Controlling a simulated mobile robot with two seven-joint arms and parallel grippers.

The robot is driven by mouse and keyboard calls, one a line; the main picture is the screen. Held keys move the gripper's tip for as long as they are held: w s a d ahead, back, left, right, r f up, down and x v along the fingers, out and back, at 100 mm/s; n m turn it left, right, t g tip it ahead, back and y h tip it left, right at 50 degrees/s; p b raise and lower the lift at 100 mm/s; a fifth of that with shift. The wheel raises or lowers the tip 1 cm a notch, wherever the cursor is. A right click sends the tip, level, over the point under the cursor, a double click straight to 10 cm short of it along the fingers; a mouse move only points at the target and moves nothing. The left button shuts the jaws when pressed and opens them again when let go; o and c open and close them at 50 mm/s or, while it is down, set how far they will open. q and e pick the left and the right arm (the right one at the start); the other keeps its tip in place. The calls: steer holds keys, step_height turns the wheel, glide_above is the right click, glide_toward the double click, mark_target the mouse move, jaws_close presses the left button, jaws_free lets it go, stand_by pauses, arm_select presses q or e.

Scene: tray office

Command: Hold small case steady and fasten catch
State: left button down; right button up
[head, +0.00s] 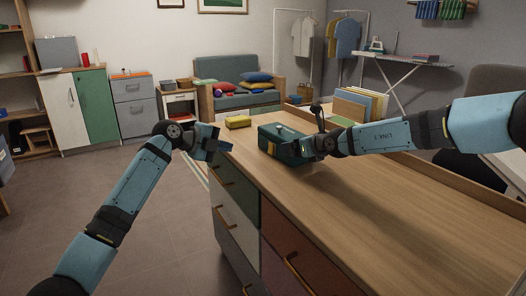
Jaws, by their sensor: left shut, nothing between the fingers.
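The small case (270,136) is dark teal and sits upright on the wooden cabinet top. A small yellow patch on its front, possibly the catch (270,148), is too small to read as fastened or loose. My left gripper (214,147) is shut and empty, to the left of the case and apart from it, near the cabinet's edge. My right gripper (312,147) is at the right side of the case and overlaps it in the view. Its fingers are hard to make out, and I cannot tell whether they touch the case.
A yellow block-like object (238,122) lies on the cabinet top behind and left of the case. Upright folders (358,104) stand behind my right arm. The cabinet top (375,215) in front is clear. A raised wooden edge runs along its right side.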

mark_target(270, 152)
arm_select(q)
steer(key=shift+s+a+m, duration=0.15)
steer(key=shift+s+m, duration=0.05)
steer(key=shift+m, duration=0.6)
steer(key=x, duration=0.9)
steer(key=r+x, duration=0.1)
steer(key=x, duration=0.3)
steer(key=shift+w+d+f, duration=0.1)
steer(key=shift+w+d, duration=0.2)
steer(key=shift+d, duration=0.25)
steer(key=shift+d, duration=0.1)
